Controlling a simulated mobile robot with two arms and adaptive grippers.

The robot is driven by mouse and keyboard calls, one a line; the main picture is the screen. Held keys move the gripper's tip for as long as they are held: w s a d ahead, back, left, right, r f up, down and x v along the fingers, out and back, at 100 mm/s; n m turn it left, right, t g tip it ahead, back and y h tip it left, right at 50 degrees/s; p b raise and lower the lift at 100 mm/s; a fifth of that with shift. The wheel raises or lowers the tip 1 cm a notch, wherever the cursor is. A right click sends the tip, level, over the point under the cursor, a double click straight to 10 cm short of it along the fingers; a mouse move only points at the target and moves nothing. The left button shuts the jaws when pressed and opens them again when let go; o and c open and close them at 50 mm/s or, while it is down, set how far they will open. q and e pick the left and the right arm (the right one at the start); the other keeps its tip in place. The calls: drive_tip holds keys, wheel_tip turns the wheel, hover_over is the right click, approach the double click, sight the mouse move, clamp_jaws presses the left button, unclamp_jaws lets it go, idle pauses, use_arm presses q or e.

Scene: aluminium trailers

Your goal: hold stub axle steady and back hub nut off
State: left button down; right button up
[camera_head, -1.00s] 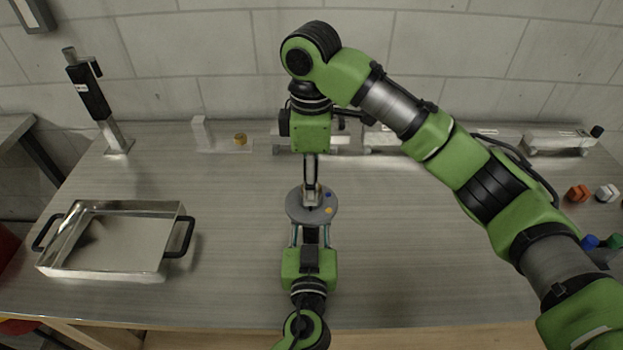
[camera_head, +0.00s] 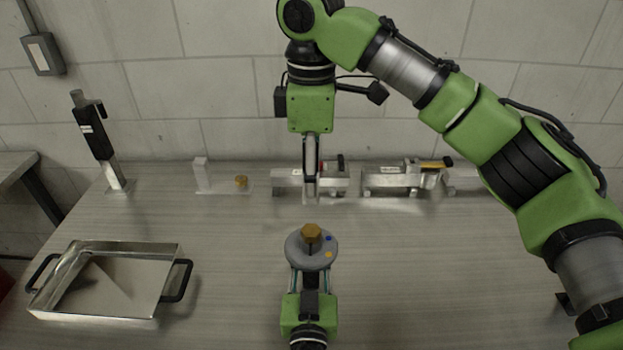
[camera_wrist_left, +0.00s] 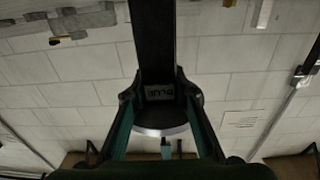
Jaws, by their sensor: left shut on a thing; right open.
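The stub axle shows a round grey flange (camera_head: 297,249) with a blue and a yellow dot on its face. The brass hub nut (camera_head: 311,233) sits on top, at the flange's middle. My left gripper (camera_head: 311,272) comes in from the bottom and is shut on the stub axle below the flange. In the left wrist view its fingers (camera_wrist_left: 160,95) close on a dark upright part with a pale label; the flange is hard to make out there. My right gripper (camera_head: 311,190) points down beyond and above the nut, clear of it. It is open and empty, seen edge-on.
A metal tray (camera_head: 60,316) with black handles stands at the left. A black-headed post (camera_head: 95,140) stands at the back left. A small brass piece (camera_head: 241,181) lies on a pale base, and metal fixtures (camera_head: 400,178) line the back. The bench right of the axle is clear.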

use_arm(q)
drive_tip(key=c, duration=1.6)
unclamp_jaws()
